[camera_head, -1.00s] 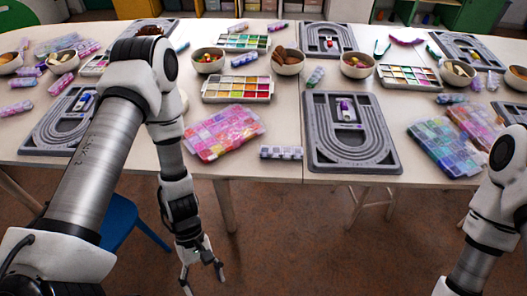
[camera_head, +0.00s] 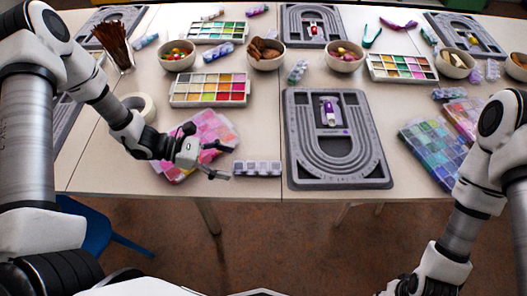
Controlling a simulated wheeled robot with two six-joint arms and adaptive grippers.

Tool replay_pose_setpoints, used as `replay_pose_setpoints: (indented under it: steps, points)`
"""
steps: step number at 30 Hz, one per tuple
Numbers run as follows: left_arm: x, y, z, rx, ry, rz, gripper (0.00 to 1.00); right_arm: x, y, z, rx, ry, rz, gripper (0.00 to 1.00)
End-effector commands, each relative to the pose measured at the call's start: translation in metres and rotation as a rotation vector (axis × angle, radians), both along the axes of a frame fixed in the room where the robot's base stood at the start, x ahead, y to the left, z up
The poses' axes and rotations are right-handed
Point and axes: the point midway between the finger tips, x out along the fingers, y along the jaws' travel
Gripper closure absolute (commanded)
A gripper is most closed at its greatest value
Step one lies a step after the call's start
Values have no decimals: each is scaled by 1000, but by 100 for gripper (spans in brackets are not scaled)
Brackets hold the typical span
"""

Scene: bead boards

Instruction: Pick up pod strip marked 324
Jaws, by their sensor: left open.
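A pale grey pod strip (camera_head: 257,168) with several small compartments lies on the table's front edge, just left of the grey bead board. Its marking is too small to read. My left gripper (camera_head: 230,161) is open, its two fingers pointing right toward the strip's left end. The fingers are spread and nothing shows between them. The lower fingertip looks close to the strip; I cannot tell whether it touches. My right arm comes in at the right, and its gripper is out of the frame.
A pink compartment box (camera_head: 207,128) lies partly under my left gripper. A grey bead board (camera_head: 374,166) holding a small purple item is right of the strip. A paint-like tray (camera_head: 210,90), bowls and a teal box (camera_head: 433,151) are around.

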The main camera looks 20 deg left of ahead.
Motion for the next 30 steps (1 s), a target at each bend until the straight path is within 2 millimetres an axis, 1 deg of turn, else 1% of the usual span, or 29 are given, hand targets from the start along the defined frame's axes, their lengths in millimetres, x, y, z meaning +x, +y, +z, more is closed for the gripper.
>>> replay_pose_setpoints:
  steps: [8,12,15,18,22,23,24,26,27,28,29,30]
  points:
    - [8,-30,-12,3,4,-6,25,-1,0,1,0,2,0,60]
    - [16,-53,-20,3,4,-9,25,-1,0,8,0,2,0,60]
    - [20,-65,-26,2,3,-7,25,-1,0,8,0,2,0,60]
    - [22,-69,-29,1,2,-4,25,-1,0,8,0,2,0,60]
    - [22,-68,-28,2,2,-3,25,-1,0,7,0,2,0,60]
    - [22,-68,-28,2,2,-3,29,-1,0,7,0,2,0,60]
    - [22,-68,-28,2,2,-3,43,-1,0,7,0,2,0,60]
    - [22,-68,-28,2,2,-3,64,-1,0,7,0,2,0,60]
    - [22,-68,-28,2,2,-3,78,-1,0,7,0,2,0,60]
    - [22,-68,-28,2,2,-3,89,-1,0,7,0,2,0,60]
    - [22,-68,-28,2,2,-3,92,-1,0,7,0,2,0,60]
    - [22,-68,-28,2,2,-3,92,-1,0,7,0,2,0,60]
